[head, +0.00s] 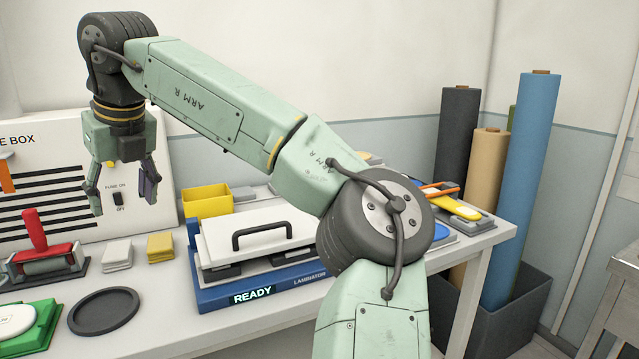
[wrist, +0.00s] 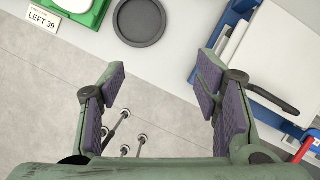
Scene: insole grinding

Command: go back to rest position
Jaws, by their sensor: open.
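My gripper (head: 121,190) hangs above the bench at the left of the head view, fingers pointing down. It is open and empty. In the wrist view its two purple-padded fingers (wrist: 165,95) stand wide apart, with grey floor and the bench edge below them. My arm reaches across the head view from the lower right up to the upper left.
A blue laminator (head: 265,290) with a closed white lid and a lit READY sign stands on the bench. A dark round dish (head: 104,311), a green tray (head: 40,335) and a red-handled roller (head: 40,250) lie left. Fabric rolls (head: 525,190) stand in a bin at right.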

